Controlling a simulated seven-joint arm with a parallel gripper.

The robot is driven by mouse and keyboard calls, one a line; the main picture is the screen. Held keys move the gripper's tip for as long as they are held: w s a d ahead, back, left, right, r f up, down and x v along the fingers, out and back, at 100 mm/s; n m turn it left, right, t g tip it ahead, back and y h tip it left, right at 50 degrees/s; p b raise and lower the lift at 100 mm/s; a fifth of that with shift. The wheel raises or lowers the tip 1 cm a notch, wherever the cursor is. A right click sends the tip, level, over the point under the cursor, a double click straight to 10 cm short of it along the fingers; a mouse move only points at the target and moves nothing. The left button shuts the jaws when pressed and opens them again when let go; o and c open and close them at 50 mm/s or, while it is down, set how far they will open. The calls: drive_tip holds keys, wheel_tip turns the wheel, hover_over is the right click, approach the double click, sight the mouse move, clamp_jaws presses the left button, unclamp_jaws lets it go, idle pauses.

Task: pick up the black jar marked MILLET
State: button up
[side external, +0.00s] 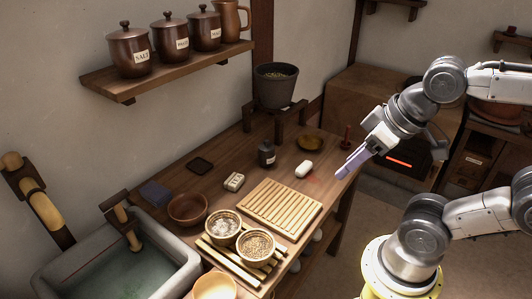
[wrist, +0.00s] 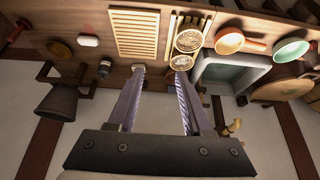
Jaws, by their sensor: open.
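A small black jar (side external: 267,155) with a short neck stands upright on the wooden table, near the wall side. It has a pale label too small to read. In the wrist view the dark jar (wrist: 104,68) shows left of my fingers. My gripper (side external: 349,163) is raised over the table's right end, apart from the jar, with nothing held. In the wrist view its two fingers (wrist: 160,73) are spread with empty space between them.
A white rounded item (side external: 304,168) and a slatted board (side external: 280,206) lie near the jar. A dark pot (side external: 276,86) stands on a raised stand behind it. Brown lidded jars (side external: 129,54), one marked SALT, line the wall shelf. A stone sink (side external: 177,271) is at left.

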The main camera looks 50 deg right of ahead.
idle(0.4)
drive_tip(key=o, duration=0.8)
